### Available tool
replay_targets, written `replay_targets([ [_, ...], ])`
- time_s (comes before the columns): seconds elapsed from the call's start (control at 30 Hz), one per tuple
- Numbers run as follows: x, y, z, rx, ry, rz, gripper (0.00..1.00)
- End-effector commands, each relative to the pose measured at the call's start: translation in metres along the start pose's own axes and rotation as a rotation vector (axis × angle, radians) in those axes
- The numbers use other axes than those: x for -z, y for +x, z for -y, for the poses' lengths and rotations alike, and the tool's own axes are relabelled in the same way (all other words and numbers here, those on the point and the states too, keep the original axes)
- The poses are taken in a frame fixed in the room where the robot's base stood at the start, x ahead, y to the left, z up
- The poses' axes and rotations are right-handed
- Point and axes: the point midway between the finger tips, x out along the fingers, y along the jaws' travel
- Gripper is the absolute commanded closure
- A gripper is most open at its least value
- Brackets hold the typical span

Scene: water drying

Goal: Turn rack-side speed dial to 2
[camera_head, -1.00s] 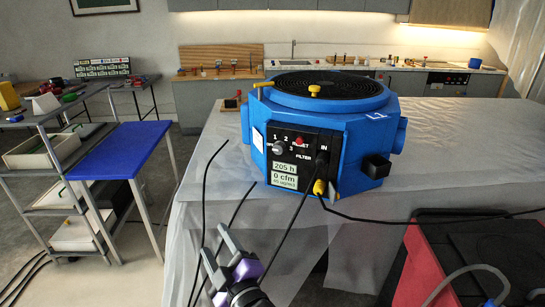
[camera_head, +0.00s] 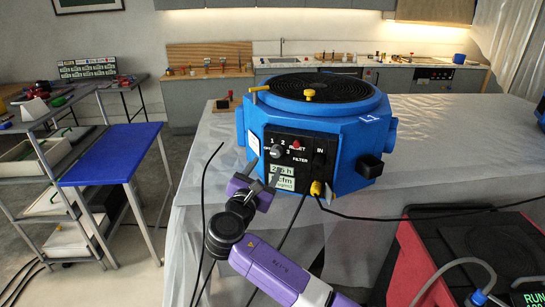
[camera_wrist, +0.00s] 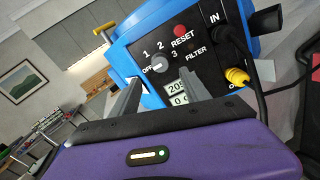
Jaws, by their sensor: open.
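A blue air machine (camera_head: 345,150) with a round black top grille stands on the sheet-covered table. Its black front panel (camera_head: 318,149) carries a grey speed dial (camera_head: 277,151), with marks OFF, 1, 2 and 3 around it. In the wrist view the dial (camera_wrist: 160,65) sits between and just beyond my fingertips; its exact setting is hard to tell. My gripper (camera_head: 263,170) is open and empty, in front of the panel. In the wrist view my gripper (camera_wrist: 160,82) has one finger left and one right of the dial, with no clear contact. The fingers partly cover the display (camera_wrist: 176,90).
A red reset button (camera_wrist: 180,30) sits close above right of the dial. A yellow plug (camera_head: 316,188) and black cables hang below the panel. A red case (camera_head: 405,265) stands at right, and a blue-topped rack (camera_head: 112,155) at left. A blue object shows at the right edge.

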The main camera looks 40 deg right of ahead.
Motion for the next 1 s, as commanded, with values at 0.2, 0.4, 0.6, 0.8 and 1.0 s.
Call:
replay_targets([
  [0.2, -0.002, 0.013, 0.002, 0.008, -0.043, -0.001, 0.46],
  [0.4, -0.002, 0.043, 0.002, 0.009, -0.041, -0.001, 0.46],
  [0.6, 0.0, 0.068, 0.002, 0.006, -0.04, -0.003, 0.46],
  [0.8, 0.001, 0.077, 0.002, 0.006, -0.038, -0.005, 0.46],
  [1.0, 0.002, 0.078, 0.002, 0.005, -0.037, -0.005, 0.46],
])
